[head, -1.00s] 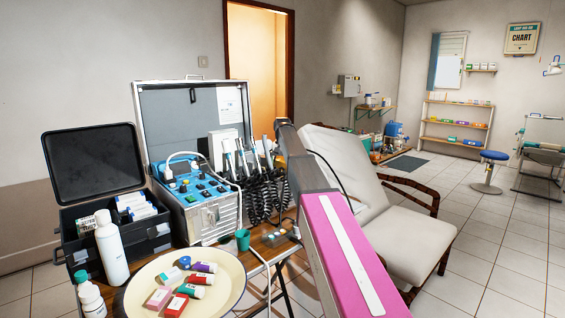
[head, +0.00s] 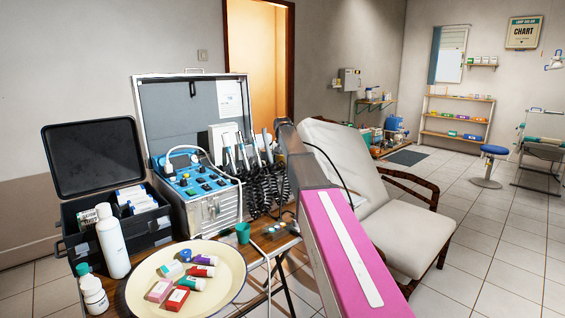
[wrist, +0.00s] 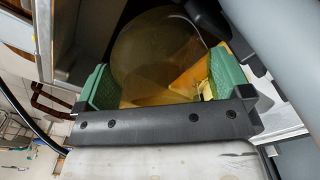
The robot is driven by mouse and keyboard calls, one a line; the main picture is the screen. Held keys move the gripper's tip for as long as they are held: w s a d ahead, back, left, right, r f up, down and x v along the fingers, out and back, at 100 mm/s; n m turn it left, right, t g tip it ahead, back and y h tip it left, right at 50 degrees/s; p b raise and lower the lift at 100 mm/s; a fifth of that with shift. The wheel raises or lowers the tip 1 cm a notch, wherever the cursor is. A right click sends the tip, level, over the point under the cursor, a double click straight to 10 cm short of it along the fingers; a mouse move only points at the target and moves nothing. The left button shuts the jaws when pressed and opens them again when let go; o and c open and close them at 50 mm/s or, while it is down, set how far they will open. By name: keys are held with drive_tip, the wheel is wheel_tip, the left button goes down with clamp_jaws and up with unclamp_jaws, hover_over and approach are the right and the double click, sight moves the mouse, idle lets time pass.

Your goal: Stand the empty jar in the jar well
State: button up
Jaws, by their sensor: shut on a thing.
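In the wrist view, my gripper (wrist: 160,82) has its green finger pads closed on the two sides of a clear, see-through jar (wrist: 150,55). The jar's round outline shows faintly between the pads, with tan and yellowish surfaces visible through it. In the head view my pink and grey arm reaches toward the open dental case, and it hides the gripper and the jar. I cannot make out the jar well in either view.
The open metal dental case (head: 215,212) with corded handpieces stands on a wooden table. A black open box (head: 75,213), a white bottle (head: 113,245), a green cup (head: 243,232) and a cream tray (head: 232,285) of tubes and small boxes are nearby. A reclined chair (head: 405,228) stands right.

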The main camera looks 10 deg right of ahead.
drive_tip(key=shift+s+f, duration=0.25)
drive_tip(key=shift+f, duration=0.35)
drive_tip(key=shift+w+f, duration=0.1)
drive_tip(key=shift+f, duration=0.1)
drive_tip(key=shift+c, duration=0.7)
drive_tip(key=shift+w, duration=0.1)
drive_tip(key=o, duration=1)
drive_tip(key=shift+r, duration=0.15)
